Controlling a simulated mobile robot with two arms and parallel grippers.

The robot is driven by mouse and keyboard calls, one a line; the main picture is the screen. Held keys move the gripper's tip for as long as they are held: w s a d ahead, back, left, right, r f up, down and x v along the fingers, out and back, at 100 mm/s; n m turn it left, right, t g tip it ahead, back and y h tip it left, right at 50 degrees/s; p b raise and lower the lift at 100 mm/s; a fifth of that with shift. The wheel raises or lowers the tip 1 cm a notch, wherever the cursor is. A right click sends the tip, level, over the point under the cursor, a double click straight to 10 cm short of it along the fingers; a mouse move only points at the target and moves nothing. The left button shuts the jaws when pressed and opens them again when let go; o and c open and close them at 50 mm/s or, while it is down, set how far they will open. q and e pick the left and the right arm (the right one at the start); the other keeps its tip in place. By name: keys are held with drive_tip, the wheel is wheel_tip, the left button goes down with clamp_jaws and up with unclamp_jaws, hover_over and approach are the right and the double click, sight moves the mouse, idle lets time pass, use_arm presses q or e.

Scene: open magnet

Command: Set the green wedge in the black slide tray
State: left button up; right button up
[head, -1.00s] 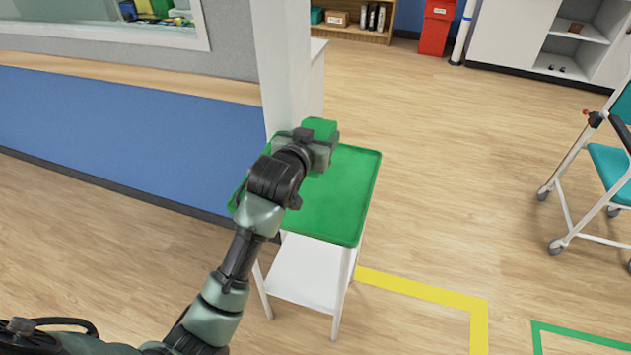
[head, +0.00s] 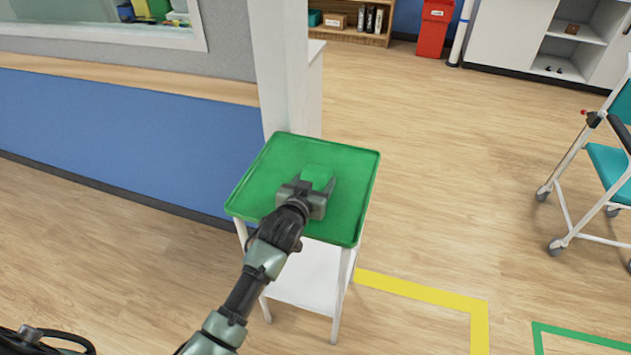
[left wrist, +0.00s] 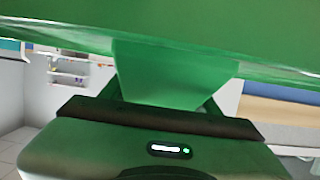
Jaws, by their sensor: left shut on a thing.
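The green wedge (head: 317,176) is a small green block at the tip of my left gripper (head: 308,190) in the head view. The gripper is shut on it, over the middle of a green-topped stand. Wedge and top are nearly the same green, so I cannot tell whether they touch. In the left wrist view the wedge (left wrist: 165,72) sits between the fingers of the left gripper (left wrist: 160,105), with a green surface across the top of the picture. No black slide tray shows in either view. My right gripper is not in view.
The stand's green top (head: 265,180) has a raised rim and looks otherwise bare. A white post (head: 287,65) and a blue-panelled wall (head: 120,140) stand behind and left. A teal wheeled chair (head: 610,165) is at the right. Open wooden floor lies between.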

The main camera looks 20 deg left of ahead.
use_arm(q)
drive_tip(key=o, duration=1.3)
drive_tip(key=shift+f, duration=0.1)
drive_tip(key=shift+o, duration=0.2)
